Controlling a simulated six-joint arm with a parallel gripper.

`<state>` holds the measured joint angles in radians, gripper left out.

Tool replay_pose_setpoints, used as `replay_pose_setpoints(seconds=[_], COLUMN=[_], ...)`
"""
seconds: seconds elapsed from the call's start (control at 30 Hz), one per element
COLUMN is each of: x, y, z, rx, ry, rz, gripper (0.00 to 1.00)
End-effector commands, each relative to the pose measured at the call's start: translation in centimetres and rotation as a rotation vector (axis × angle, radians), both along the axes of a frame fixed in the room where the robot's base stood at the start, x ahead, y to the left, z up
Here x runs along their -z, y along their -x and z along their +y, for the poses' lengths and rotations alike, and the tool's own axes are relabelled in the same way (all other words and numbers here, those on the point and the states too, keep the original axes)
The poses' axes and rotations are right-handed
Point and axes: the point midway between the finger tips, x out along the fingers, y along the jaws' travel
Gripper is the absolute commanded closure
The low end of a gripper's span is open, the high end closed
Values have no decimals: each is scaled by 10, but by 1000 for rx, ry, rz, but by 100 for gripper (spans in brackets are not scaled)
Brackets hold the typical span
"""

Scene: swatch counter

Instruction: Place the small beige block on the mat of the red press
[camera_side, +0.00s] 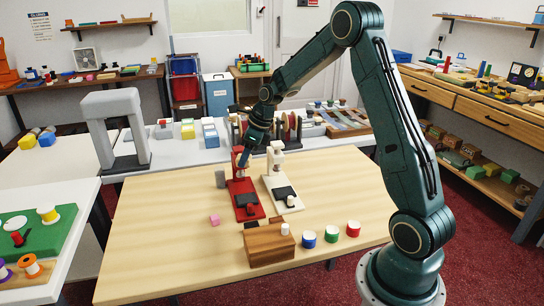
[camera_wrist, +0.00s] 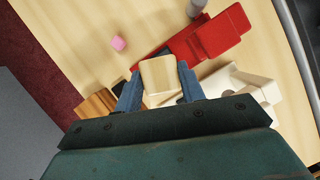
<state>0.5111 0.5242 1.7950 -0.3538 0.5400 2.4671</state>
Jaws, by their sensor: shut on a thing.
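My gripper (camera_wrist: 160,88) is shut on the small beige block (camera_wrist: 159,72), which sits between its two blue fingertips in the wrist view. In the side view my gripper (camera_side: 243,159) is beside the upper part of the red press (camera_side: 238,187), and I cannot make out the block there. The red press stands on the table with a dark mat (camera_side: 246,201) on the front of its base. In the wrist view the red press (camera_wrist: 205,36) is to the upper right of the block, and its mat is mostly hidden behind the block and fingers.
The table's left side is clear.

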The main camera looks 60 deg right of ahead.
Motion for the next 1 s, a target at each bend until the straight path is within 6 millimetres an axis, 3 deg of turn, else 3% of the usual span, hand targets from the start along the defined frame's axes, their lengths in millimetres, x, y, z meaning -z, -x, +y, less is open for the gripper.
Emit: replay_pose_setpoints(seconds=[0.2,0.4,0.8,1.0], x=[43,73,86,106], y=[1,1,0,1], z=[1,1,0,1], rx=[0,-1,0,-1], ry=[-2,-1,0,-2], rz=[4,2,0,3], gripper=[83,83,83,83])
